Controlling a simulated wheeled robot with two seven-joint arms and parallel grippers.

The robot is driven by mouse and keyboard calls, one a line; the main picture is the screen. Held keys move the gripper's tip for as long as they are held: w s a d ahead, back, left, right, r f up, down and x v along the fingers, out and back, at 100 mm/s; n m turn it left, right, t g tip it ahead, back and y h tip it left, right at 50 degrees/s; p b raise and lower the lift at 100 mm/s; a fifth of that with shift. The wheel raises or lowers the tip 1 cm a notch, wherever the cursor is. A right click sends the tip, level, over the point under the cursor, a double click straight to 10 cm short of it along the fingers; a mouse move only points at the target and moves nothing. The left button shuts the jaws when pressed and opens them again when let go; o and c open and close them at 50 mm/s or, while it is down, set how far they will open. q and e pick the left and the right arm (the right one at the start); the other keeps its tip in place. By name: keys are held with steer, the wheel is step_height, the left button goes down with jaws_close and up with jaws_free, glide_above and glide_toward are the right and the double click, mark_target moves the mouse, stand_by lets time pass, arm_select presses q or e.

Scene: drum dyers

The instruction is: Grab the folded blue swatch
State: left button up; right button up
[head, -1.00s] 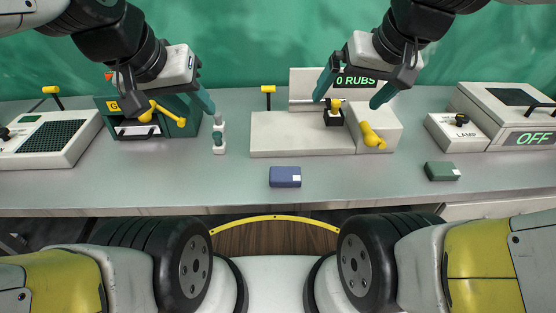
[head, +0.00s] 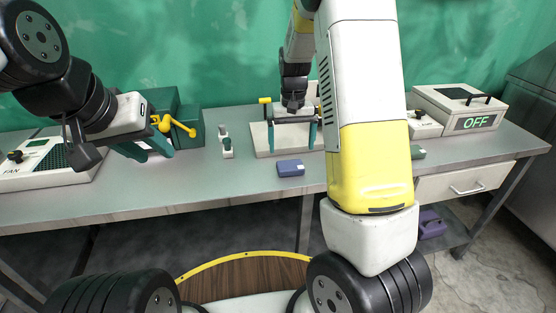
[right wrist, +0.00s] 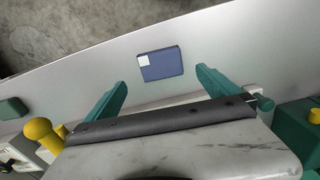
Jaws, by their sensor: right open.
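The folded blue swatch (head: 290,168) is a small flat blue block with a pale label at one corner, lying on the grey bench near its front edge. It also shows in the right wrist view (right wrist: 161,64), ahead of the fingertips and lined up with the gap between them. My right gripper (head: 292,136) is open and empty, above the bench and behind the swatch, not touching it. My left gripper (head: 155,155) appears open and empty, in front of the green box at the left, well away from the swatch.
A pale rubbing stand (head: 260,140) is behind the swatch, partly hidden by my right arm. Small bottles (head: 227,150) stand to its left. A dark green block (head: 417,153) lies to the right. A green box (head: 188,120) and fan unit (head: 40,178) are at left. Bench around the swatch is clear.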

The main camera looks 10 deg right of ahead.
mark_target(290, 164)
step_height(290, 164, down, 7)
steer(key=shift+a+f, duration=0.1)
steer(key=shift+a, duration=0.05)
steer(key=c, duration=1.4)
